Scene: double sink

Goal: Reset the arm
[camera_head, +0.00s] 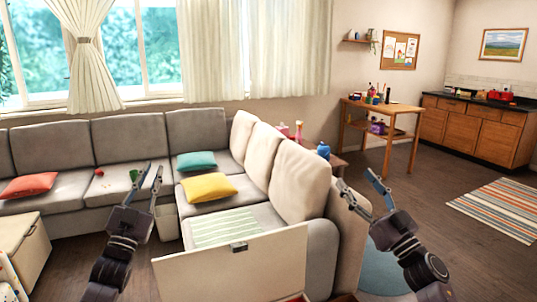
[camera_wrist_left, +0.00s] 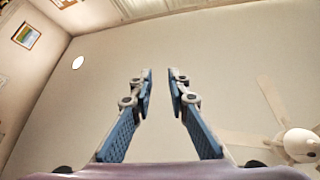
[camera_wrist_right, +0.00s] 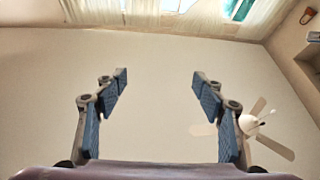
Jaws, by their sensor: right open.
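My left gripper (camera_head: 153,170) is raised in front of the sofa in the head view, with its fingers pointing up. In the left wrist view its fingers (camera_wrist_left: 161,76) stand apart with a narrow gap and nothing between them. My right gripper (camera_head: 355,178) is raised beside the sofa's right end, with its fingers also pointing up. In the right wrist view its fingers (camera_wrist_right: 160,77) are wide apart and empty. Both wrist cameras look up toward the ceiling.
A grey sectional sofa (camera_head: 128,140) holds red, teal (camera_head: 196,161) and yellow (camera_head: 209,187) cushions. A raised beige panel (camera_head: 225,275) stands in front, between my arms. A wooden table (camera_head: 384,106) and cabinets (camera_head: 470,130) are at the back right. Floor beside the striped rug (camera_head: 505,208) is clear.

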